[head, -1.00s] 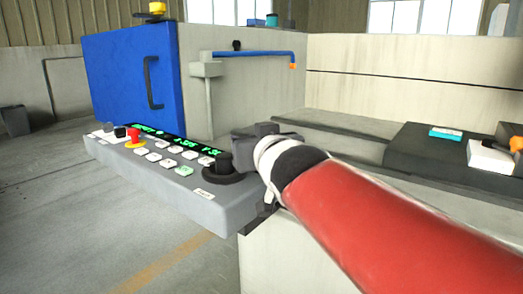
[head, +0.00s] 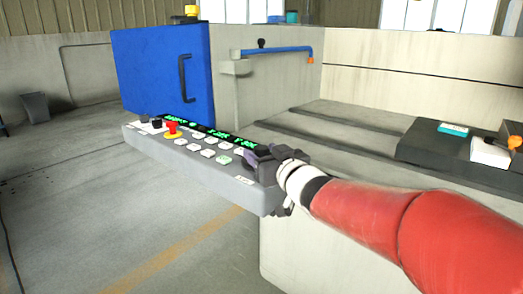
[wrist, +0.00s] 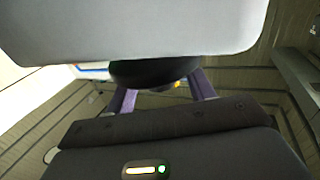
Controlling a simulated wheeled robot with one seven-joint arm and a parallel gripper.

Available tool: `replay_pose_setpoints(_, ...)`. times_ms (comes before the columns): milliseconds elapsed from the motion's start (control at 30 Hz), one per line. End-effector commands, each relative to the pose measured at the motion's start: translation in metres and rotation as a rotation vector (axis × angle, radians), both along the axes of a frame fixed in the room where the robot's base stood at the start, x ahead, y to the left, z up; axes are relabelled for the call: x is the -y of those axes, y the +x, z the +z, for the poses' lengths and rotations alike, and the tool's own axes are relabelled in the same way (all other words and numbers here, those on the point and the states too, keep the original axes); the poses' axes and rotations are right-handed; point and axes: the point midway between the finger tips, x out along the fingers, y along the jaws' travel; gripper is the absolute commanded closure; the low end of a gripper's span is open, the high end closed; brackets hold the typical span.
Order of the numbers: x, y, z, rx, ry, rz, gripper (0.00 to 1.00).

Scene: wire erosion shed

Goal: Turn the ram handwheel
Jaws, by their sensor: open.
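The ram handwheel is a black round wheel (wrist: 155,72) in the wrist view, below the pale grey edge of the control panel (wrist: 130,25). My gripper (wrist: 164,84) has its two purple fingers spread apart, one towards each side of the wheel; I cannot tell whether they touch it. In the head view my gripper (head: 258,156) is over the right end of the grey control panel (head: 190,172) and hides the wheel.
The panel carries a red emergency button (head: 172,129), several white keys and a green display. A blue cabinet door (head: 160,75) stands behind it. A blue pipe (head: 280,50) and a dark block (head: 425,150) are farther back.

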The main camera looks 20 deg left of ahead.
Motion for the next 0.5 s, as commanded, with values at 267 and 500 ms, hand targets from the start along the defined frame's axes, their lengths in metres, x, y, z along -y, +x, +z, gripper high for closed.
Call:
replay_pose_setpoints(267, -0.0109, 0.0104, 0.0007, 0.001, 0.0, 0.0, 0.46)
replay_pose_setpoints(500, -0.0106, 0.0104, 0.0005, 0.001, 0.0, -0.001, 0.55)
